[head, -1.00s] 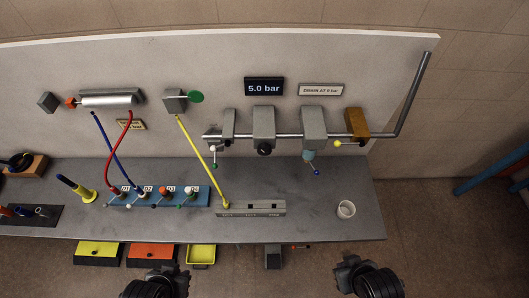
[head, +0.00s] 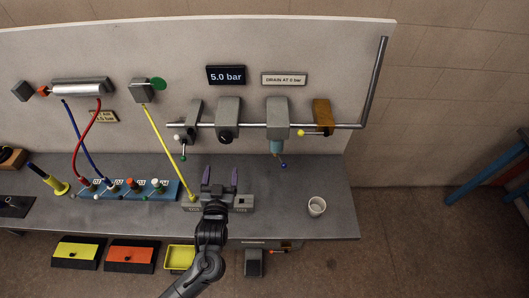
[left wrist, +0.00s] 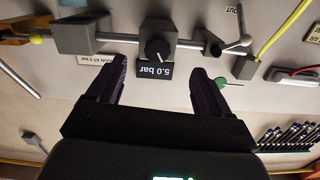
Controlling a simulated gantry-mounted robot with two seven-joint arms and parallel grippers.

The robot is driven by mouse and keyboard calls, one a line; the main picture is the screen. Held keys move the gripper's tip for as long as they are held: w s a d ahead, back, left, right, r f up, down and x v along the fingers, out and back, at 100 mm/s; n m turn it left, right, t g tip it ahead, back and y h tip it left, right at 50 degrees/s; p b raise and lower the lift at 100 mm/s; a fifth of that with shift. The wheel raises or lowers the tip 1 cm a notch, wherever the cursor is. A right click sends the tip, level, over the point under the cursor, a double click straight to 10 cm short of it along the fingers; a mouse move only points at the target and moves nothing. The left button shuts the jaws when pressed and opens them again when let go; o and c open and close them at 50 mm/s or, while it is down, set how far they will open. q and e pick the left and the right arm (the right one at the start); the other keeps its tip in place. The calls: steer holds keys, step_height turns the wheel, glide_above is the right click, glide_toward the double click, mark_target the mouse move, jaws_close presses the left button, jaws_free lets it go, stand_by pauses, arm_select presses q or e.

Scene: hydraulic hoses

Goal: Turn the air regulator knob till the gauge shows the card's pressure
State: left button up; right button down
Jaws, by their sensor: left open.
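My left gripper (head: 220,172) is open and empty over the bench, below and apart from the knob. My right gripper is out of view.
Other blocks hang on the same pipe: a grey one (head: 278,112) with a blue-tipped drain and a brown one (head: 322,115). A yellow hose (head: 166,140) runs down left of the gripper.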

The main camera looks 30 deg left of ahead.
mark_target(226, 140)
arm_select(q)
steer(key=x, duration=0.3)
steer(key=r+p+x, duration=0.1)
steer(key=x, duration=0.3)
steer(key=r+x, duration=0.1)
steer(key=x, duration=0.3)
steer(key=shift+r, duration=0.15)
steer(key=shift+w+a+p, duration=0.3)
steer(key=shift+w, duration=0.4)
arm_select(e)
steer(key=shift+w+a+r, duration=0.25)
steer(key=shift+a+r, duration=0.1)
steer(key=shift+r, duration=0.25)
arm_select(q)
steer(key=c, duration=1)
steer(key=shift+c, duration=0.2)
